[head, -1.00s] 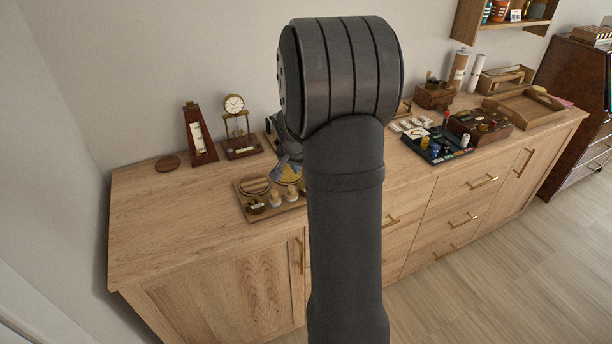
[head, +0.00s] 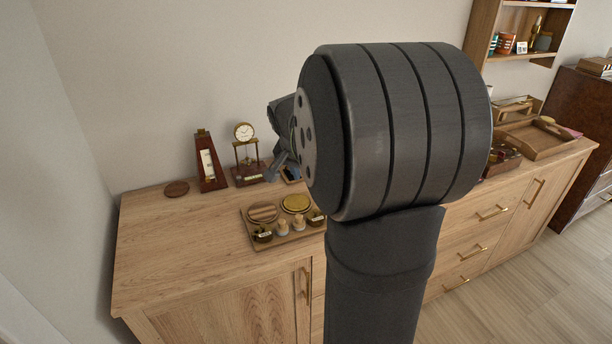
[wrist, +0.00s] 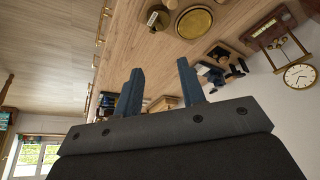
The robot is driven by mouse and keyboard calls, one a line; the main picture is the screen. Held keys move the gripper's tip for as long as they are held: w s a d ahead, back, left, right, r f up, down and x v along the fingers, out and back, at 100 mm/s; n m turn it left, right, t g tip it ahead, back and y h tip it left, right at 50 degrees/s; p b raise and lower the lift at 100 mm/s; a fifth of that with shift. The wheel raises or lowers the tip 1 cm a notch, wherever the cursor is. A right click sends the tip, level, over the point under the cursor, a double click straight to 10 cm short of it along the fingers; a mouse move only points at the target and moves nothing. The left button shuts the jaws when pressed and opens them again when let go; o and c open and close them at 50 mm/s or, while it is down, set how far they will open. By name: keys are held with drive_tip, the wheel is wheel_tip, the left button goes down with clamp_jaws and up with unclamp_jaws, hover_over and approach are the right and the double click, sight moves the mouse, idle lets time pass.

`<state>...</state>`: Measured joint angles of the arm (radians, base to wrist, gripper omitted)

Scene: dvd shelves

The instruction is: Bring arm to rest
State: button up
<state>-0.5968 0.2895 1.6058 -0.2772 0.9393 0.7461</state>
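My gripper (wrist: 160,88) shows in the wrist view with its two blue-grey fingers spread apart and nothing between them. In the head view a part of the gripper (head: 279,170) shows beside the small clock, raised above the sideboard; most of it is hidden behind my large dark arm joint. The wooden sideboard (head: 150,250) lies below the arm.
On the sideboard stand a metronome (head: 208,165), a small gold clock (head: 244,133) and a tray with round lids and small pots (head: 275,243). A wooden tray (head: 535,140) lies at the right. The sideboard's left front is clear.

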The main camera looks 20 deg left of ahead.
drive_tip(key=x, duration=1.7)
drive_tip(key=shift+w+f, duration=0.15)
